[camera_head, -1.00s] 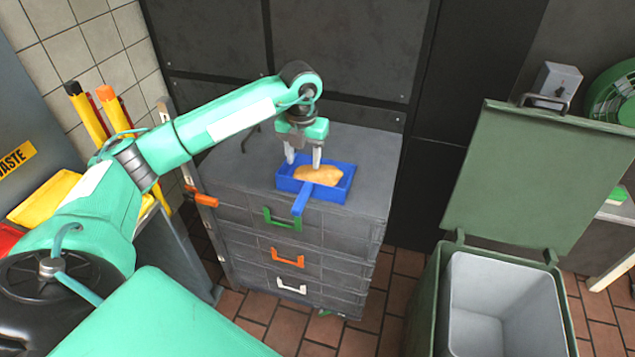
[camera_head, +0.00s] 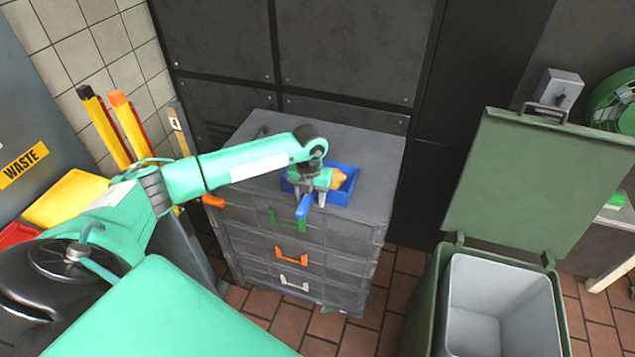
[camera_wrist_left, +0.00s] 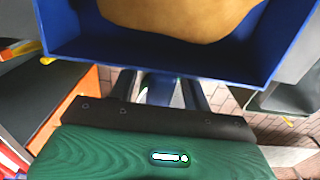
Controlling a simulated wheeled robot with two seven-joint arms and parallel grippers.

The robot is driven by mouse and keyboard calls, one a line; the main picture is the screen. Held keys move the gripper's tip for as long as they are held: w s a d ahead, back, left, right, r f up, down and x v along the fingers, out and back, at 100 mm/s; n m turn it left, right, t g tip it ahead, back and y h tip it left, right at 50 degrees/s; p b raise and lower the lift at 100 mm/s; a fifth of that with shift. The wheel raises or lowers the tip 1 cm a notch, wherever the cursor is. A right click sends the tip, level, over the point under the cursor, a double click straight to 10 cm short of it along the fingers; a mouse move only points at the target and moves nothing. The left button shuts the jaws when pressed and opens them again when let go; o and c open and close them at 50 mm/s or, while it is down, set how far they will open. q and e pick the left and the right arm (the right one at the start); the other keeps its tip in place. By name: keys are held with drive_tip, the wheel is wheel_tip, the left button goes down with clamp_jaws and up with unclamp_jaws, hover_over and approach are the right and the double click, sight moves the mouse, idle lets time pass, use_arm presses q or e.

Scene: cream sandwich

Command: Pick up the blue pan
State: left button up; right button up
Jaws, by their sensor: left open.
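The blue pan (camera_head: 350,186) rests on top of the grey drawer cabinet, its handle (camera_head: 303,211) pointing toward the front edge. A tan piece of food (camera_head: 340,179) lies in it. My left gripper (camera_head: 308,203) is open and low at the handle, with one finger on each side of it. The gripper body hides the pan's left part in the head view. In the left wrist view the pan's near wall (camera_wrist_left: 160,57) fills the top, and the handle (camera_wrist_left: 158,88) lies between the fingers. Whether the fingers touch it cannot be told. My right gripper is not in view.
The grey cabinet (camera_head: 375,150) has drawers with a green handle (camera_head: 287,222), an orange handle (camera_head: 291,256) and a white handle (camera_head: 294,284). An open green bin (camera_head: 430,300) stands at the right. A dark wall is behind. The cabinet top beside the pan is clear.

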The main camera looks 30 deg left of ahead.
use_arm(q)
drive_tip(key=shift+f, duration=0.1)
drive_tip(key=shift+c, duration=0.2)
clamp_jaws()
